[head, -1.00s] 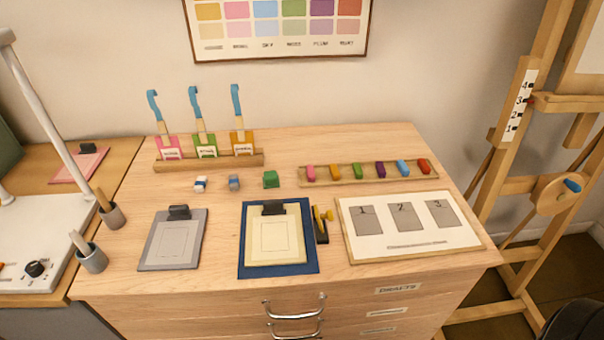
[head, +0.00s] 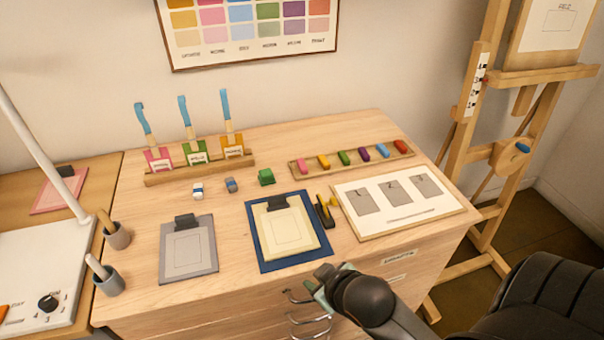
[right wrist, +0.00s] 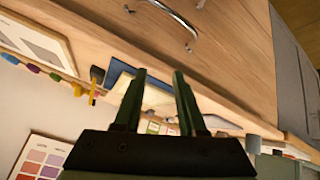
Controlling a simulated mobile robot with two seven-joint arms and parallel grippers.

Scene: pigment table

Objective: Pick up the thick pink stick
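The thick pink stick (head: 302,167) lies at the left end of a long wooden tray (head: 349,164) at the back right of the desk in the head view. My right gripper (head: 325,285) is low at the desk's front edge, well apart from the pink stick. In the right wrist view my right gripper (right wrist: 160,72) has its two fingers spread with nothing between them. I cannot make out the pink stick surely in that view. My left gripper is not in view.
Green (head: 345,158), purple, blue and red sticks share the tray. A board with three grey cards (head: 440,212) and a blue mat (head: 252,232) with a clipboard lie in front. A small black-and-yellow object (head: 325,212) stands between them.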

